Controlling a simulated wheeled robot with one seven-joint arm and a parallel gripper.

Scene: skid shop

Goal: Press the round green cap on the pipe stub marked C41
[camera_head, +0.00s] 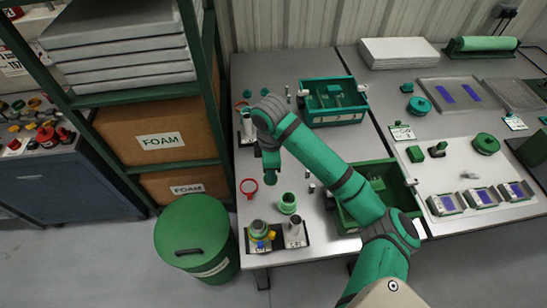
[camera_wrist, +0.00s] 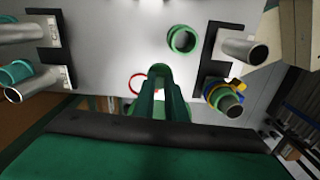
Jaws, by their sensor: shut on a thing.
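My gripper (camera_wrist: 158,74) is shut on a small green piece at its fingertips, apparently the round green cap; the fingers hide most of it. In the head view my gripper (camera_head: 271,176) hangs above the bench's left part. One dark stand near the front edge holds two grey pipe stubs: a bare one (camera_wrist: 243,48) and one with a green collar and yellow and blue parts (camera_wrist: 234,112). A second dark stand, farther back, holds two more stubs (camera_wrist: 36,86), one with a teal ring. I cannot read C41 on any stub.
An upright green ring-shaped piece (camera_head: 288,203) and a flat red ring (camera_head: 249,187) lie between the stands. A green bin (camera_head: 403,182) stands right, partly behind my arm; a teal tray (camera_head: 333,120) stands at the back. A green drum (camera_head: 192,225) stands beside the bench.

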